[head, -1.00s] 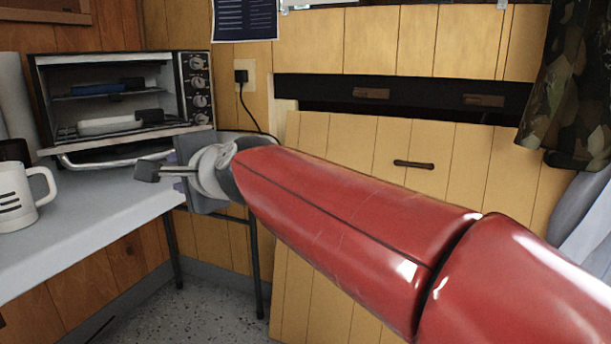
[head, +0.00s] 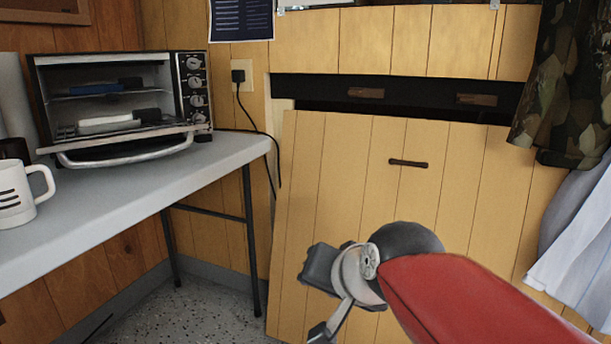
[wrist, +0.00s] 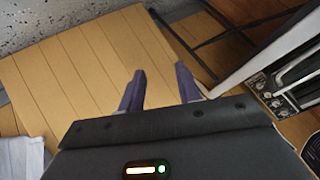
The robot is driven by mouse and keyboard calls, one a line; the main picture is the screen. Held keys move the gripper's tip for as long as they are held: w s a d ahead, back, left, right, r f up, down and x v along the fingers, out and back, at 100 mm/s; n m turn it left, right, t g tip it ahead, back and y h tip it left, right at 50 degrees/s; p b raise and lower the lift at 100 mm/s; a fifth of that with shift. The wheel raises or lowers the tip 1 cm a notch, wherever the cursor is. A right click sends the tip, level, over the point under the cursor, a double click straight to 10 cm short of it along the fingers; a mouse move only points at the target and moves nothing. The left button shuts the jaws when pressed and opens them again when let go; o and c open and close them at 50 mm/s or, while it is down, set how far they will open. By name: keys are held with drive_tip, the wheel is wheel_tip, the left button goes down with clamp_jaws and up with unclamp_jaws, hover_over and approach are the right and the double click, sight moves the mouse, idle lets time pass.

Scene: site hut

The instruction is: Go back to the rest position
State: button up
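My gripper (wrist: 161,82) shows in the wrist view with its two dark fingers apart and nothing between them. It hangs in free air in front of the tilted wooden panel (head: 340,190). In the head view my red arm reaches in from the lower right and its end is at the bottom middle, to the right of the table. The fingertips are hard to make out there.
A grey folding table (head: 150,190) stands at left. On it are a toaster oven (head: 118,105) with its door down and a white mug (head: 20,195). A camouflage cloth (head: 570,90) and white cloth (head: 580,250) hang at right. Speckled floor (head: 205,310) is bare below.

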drive_tip(key=s+d+f+n+g+h, duration=0.3)
drive_tip(key=s+d+f+h, duration=0.1)
drive_tip(key=s+d+f, duration=0.8)
wheel_tip(320, 180, up, 14)
drive_tip(key=p, duration=1.2)
drive_tip(key=shift+d+p, duration=0.25)
drive_tip(key=shift+p, duration=0.1)
drive_tip(key=shift+w+f, duration=0.1)
drive_tip(key=shift+a, duration=0.1)
